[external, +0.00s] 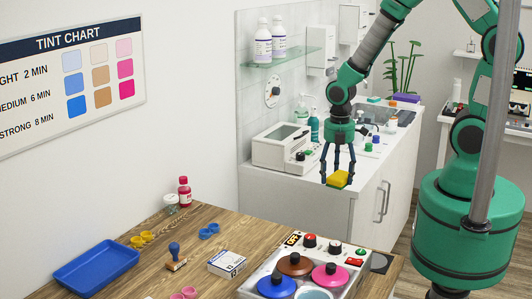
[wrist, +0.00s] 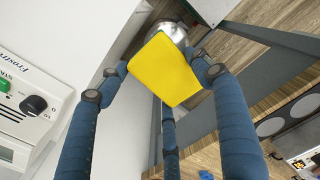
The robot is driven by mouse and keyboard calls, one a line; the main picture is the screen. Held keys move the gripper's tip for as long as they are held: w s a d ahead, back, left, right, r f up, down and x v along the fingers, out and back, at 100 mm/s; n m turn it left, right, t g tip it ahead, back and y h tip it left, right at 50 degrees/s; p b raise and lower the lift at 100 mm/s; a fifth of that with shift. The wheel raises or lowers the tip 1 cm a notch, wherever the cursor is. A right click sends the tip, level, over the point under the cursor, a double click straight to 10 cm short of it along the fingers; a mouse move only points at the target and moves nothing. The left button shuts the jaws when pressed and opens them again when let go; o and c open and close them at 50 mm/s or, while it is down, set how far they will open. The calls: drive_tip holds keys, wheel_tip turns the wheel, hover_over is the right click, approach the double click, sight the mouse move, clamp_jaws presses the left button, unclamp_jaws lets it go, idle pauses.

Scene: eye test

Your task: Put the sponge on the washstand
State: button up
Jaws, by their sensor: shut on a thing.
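The yellow sponge (external: 337,180) is held between the fingers of my gripper (external: 338,172), in the air at the near edge of the white cabinet. In the wrist view the sponge (wrist: 165,72) fills the space between the blue fingers, tilted, and my gripper (wrist: 157,76) is shut on it. The washstand seems to be this white cabinet (external: 290,207) with a grey basin (external: 396,116) in its far part. The wrist view shows wooden floor below and beyond the sponge. I cannot tell its exact height above the cabinet top.
A white device (external: 282,146), a teal bottle (external: 313,128) and small coloured jars stand on the cabinet. A glass shelf (external: 285,60) is on the wall above. A wooden table (external: 205,275) with a blue tray (external: 97,268) and a panel with coloured knobs is nearer the camera.

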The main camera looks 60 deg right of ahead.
drive_tip(key=s+d, duration=0.2)
drive_tip(key=d, duration=0.3)
drive_tip(key=s+d+m, duration=0.1)
drive_tip(key=d, duration=0.5)
drive_tip(key=s+d+m, duration=0.1)
drive_tip(key=s+d, duration=0.1)
drive_tip(key=d, duration=0.3)
drive_tip(key=shift+s+d+f, duration=0.3)
drive_tip(key=shift+s, duration=0.05)
drive_tip(key=shift+s+d+m, duration=0.3)
drive_tip(key=shift+s+d, duration=0.05)
drive_tip(key=shift+d, duration=0.2)
drive_tip(key=shift+w, duration=0.1)
drive_tip(key=w+d, duration=0.2)
drive_tip(key=w, duration=0.2)
drive_tip(key=w+d+f+b, duration=0.1)
drive_tip(key=w+d, duration=0.1)
drive_tip(key=w, duration=0.3)
drive_tip(key=w+d, duration=0.2)
drive_tip(key=w, duration=0.3)
drive_tip(key=shift+w+d+f, duration=0.25)
drive_tip(key=shift+f+b, duration=0.6)
drive_tip(key=shift+f, duration=1.15)
drive_tip(key=shift+f, duration=0.1)
drive_tip(key=o, duration=0.9)
drive_tip(key=shift+c, duration=0.2)
